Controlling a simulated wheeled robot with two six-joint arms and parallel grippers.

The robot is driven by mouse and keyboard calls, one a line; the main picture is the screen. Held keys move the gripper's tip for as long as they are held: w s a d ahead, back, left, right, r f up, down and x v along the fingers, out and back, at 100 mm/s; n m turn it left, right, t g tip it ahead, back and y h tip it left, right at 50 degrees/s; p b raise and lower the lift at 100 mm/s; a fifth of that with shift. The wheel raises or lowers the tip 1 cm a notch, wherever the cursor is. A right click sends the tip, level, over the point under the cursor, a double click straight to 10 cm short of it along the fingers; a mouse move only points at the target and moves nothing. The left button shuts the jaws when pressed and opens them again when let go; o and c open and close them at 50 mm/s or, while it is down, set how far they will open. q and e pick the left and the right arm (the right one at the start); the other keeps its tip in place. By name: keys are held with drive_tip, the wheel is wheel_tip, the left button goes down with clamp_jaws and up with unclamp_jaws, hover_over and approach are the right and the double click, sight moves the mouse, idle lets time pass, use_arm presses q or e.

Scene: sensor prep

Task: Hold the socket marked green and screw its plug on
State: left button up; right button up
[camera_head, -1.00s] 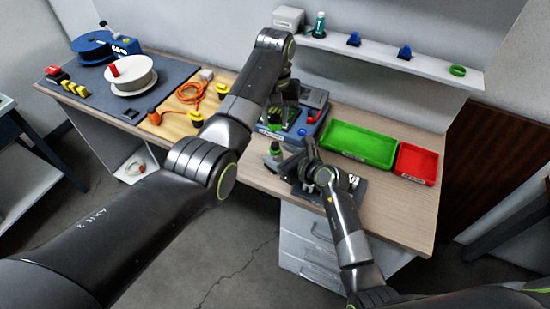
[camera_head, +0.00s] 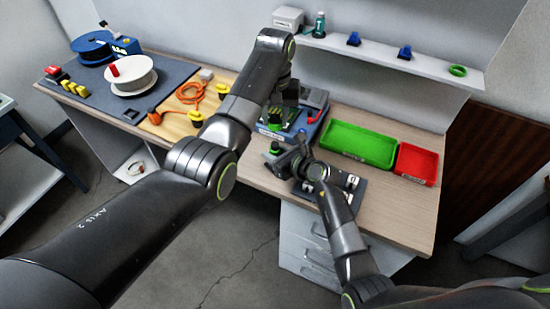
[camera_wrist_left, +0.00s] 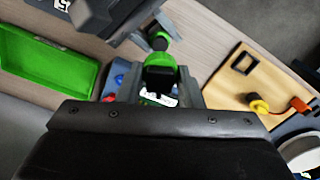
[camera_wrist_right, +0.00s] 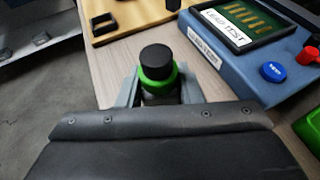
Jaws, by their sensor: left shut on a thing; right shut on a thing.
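My left gripper (camera_wrist_left: 160,88) is shut on a mostly black piece (camera_wrist_left: 160,78), which looks like the plug, above the blue tester. In the head view the arm mostly hides this piece. My right gripper (camera_wrist_right: 160,92) is shut on an upright black cylinder with a green collar, which looks like the green-marked socket (camera_wrist_right: 157,72). The socket also shows in the head view (camera_head: 275,148), near the front of the bench, left of the right wrist. The two held pieces are apart. Which part is plug and which is socket is not fully clear.
The blue tester (camera_wrist_right: 232,60) stands behind the right gripper. A green tray (camera_head: 358,143) and a red tray (camera_head: 417,163) lie to the right. A wooden board (camera_head: 170,122) with an orange cable lies left. A shelf (camera_head: 390,57) runs above the bench.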

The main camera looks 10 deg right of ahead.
use_arm(q)
hover_over(275, 144)
drive_tip(key=shift+f, duration=2.5)
drive_tip(key=shift+f, duration=0.1)
drive_tip(key=shift+f, duration=0.8)
drive_tip(key=shift+f, duration=0.55)
